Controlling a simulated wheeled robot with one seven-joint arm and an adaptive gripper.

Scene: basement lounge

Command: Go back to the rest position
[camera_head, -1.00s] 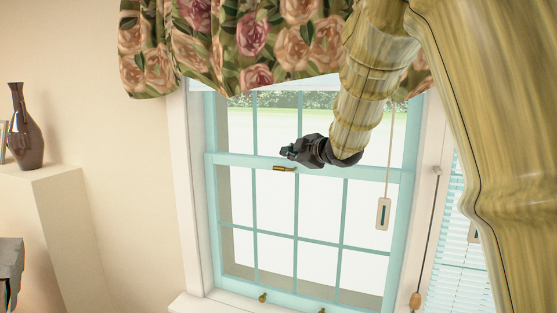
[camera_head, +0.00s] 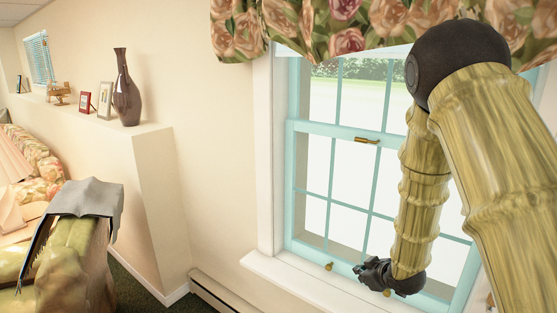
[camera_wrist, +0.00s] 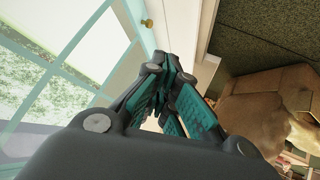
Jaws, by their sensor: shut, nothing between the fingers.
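My gripper (camera_head: 366,270) is dark and hangs low in front of the window (camera_head: 370,170), near the sill, in the head view. In the wrist view its fingers (camera_wrist: 172,75) come together with nothing between them. My arm bends down from the upper right, with its forearm close to vertical. Whether the gripper touches the window frame or sill cannot be told.
The white sill (camera_head: 300,283) runs below the window. A floral valance (camera_head: 330,32) hangs above. At left, a brown vase (camera_head: 125,90) and picture frames stand on a ledge (camera_head: 118,133). A sofa arm with a grey cloth (camera_head: 90,198) is at lower left. Bare wall lies between.

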